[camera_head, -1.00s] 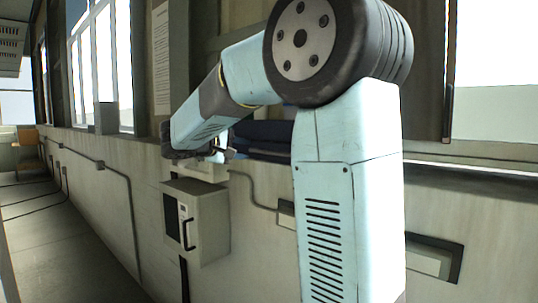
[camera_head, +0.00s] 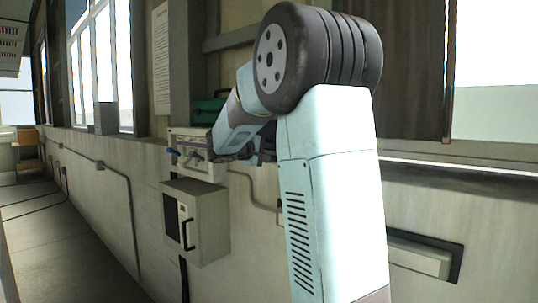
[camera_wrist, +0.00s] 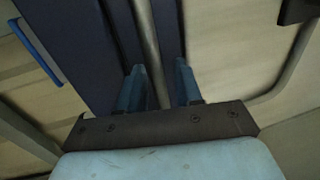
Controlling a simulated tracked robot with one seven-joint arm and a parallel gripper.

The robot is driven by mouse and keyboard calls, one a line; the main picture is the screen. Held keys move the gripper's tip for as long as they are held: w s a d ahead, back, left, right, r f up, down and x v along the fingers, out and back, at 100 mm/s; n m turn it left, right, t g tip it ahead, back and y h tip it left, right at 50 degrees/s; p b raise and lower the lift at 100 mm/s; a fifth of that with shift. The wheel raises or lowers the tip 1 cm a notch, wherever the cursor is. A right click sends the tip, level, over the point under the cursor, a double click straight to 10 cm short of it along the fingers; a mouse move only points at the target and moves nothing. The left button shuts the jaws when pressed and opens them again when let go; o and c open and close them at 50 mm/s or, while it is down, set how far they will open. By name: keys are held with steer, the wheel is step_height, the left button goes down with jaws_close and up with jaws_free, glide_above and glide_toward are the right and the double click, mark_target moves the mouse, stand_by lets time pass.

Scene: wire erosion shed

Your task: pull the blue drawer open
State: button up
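In the wrist view a dark blue panel (camera_wrist: 82,45), which looks like the blue drawer's front, fills the upper left and middle. A grey round bar (camera_wrist: 147,40) runs down in front of it. My gripper (camera_wrist: 160,66) is open, its two blue fingers on either side of the bar with gaps showing; I cannot tell whether the bar is the drawer's handle. A thin blue handle (camera_wrist: 38,52) lies to the left. In the head view my arm hides the fingers and most of the drawer.
A grey wall box with a black handle (camera_head: 205,225) is below. Conduits run along the wall; the floor (camera_head: 60,245) at left is clear.

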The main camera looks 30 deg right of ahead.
jaws_close()
stand_by(0.3)
stand_by(0.3)
